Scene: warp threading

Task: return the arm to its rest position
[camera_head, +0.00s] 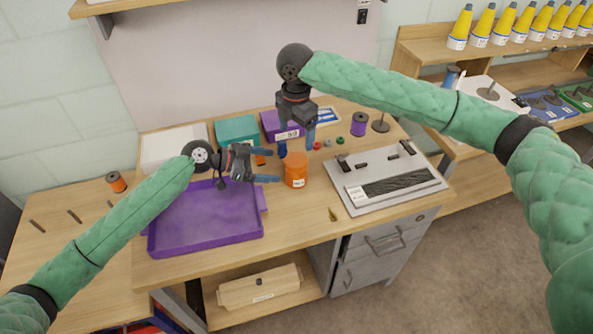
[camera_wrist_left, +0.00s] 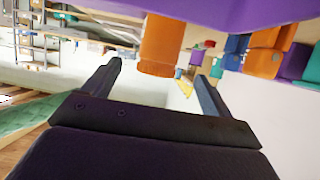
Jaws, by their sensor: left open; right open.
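My left gripper (camera_head: 268,167) is open and empty, above the back edge of the purple tray (camera_head: 205,232), its fingers pointing right toward the orange cylinder (camera_head: 296,172). In the left wrist view my left gripper's two fingers (camera_wrist_left: 158,85) are spread, with an orange cylinder (camera_wrist_left: 160,45) beyond them. My right gripper (camera_head: 297,142) is open and points down just behind the orange cylinder, near the purple box (camera_head: 278,124). Whether its fingers touch anything is hard to tell.
A grey board with a dark comb-like strip (camera_head: 385,178) lies on the right of the table. A purple spool (camera_head: 359,124), a teal box (camera_head: 236,130) and small coloured rings stand at the back. Yellow cones (camera_head: 460,27) line the right shelf. The front table edge is mostly clear.

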